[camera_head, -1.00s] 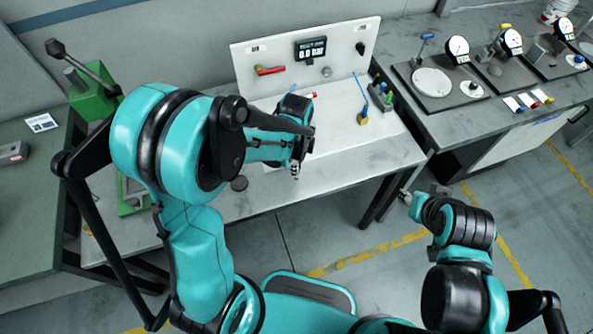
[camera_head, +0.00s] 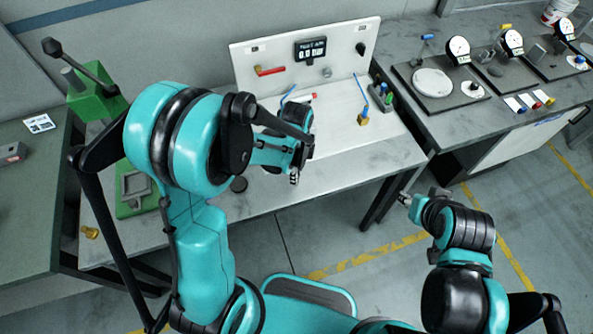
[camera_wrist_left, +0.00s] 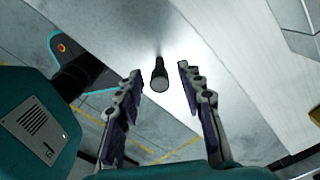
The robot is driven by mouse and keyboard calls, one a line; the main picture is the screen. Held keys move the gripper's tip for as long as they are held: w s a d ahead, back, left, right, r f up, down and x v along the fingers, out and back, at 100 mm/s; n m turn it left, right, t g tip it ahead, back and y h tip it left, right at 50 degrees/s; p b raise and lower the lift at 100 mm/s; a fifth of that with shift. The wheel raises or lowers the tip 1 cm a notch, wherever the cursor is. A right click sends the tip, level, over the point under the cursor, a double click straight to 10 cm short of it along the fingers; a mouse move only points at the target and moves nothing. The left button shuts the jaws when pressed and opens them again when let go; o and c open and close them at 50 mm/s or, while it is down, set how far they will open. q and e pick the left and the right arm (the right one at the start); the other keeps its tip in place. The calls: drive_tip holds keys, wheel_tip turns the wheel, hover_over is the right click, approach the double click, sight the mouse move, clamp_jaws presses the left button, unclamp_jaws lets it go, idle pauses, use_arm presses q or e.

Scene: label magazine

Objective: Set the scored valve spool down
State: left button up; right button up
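In the left wrist view a dark cylindrical part, which looks like the valve spool (camera_wrist_left: 160,76), shows end-on between and beyond my left fingertips. The pale bench top lies behind it. My left gripper (camera_wrist_left: 157,72) is open, with a gap on both sides of the part. In the head view my left gripper (camera_head: 295,177) is over the front part of the white bench (camera_head: 340,172), and I cannot make out the spool there. My right gripper (camera_head: 405,198) hangs off the bench's front right, too small to read.
A dark round disc (camera_head: 239,184) lies left of my left gripper. A white back panel (camera_head: 305,58) carries a display and a red-handled tool. A yellow-based blue tool (camera_head: 362,118) stands to the right. A green fixture (camera_head: 135,187) sits at the left.

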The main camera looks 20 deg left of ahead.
use_arm(q)
wheel_tip(320, 180, up, 11)
drive_tip(key=p, duration=0.3)
drive_tip(key=s+a+r+n+t, duration=0.5)
drive_tip(key=s+r+n+t, duration=0.2)
drive_tip(key=n, duration=1.1)
wheel_tip(320, 180, up, 2)
drive_tip(key=s, duration=0.3)
drive_tip(key=shift+r, duration=0.2)
drive_tip(key=shift+w, duration=0.1)
wheel_tip(320, 180, down, 8)
drive_tip(key=b, duration=0.8)
drive_tip(key=shift+f, duration=0.25)
